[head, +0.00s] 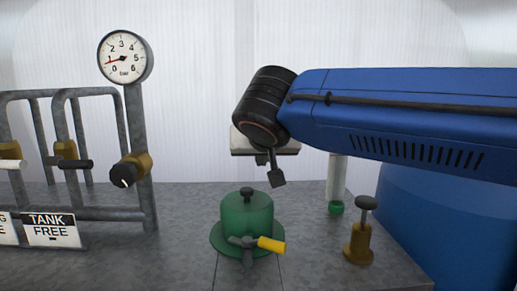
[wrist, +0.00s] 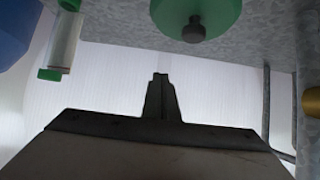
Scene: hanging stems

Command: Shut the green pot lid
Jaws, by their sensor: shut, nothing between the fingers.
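The green pot (head: 233,218) stands on the grey bench, with a black knob (head: 246,193) on its top and a wide green rim at its base. I cannot make out a seam between lid and pot, so I cannot tell whether the lid is fully seated. A lever with a yellow handle (head: 271,244) sits at its front. My gripper (head: 277,180) is above and slightly right of the pot, apart from it, shut and empty. In the wrist view, my gripper (wrist: 160,77) points toward the bench, and the green top (wrist: 172,12) with its knob (wrist: 194,30) shows at the upper edge.
A brass fitting with a dark knob (head: 359,240) stands right of the pot. A clear tube with green ends (head: 337,180) is behind it. Grey pipes (head: 72,130), a dial gauge (head: 124,57) and a black knob (head: 124,174) are on the left. Bare bench lies between the pipes and pot.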

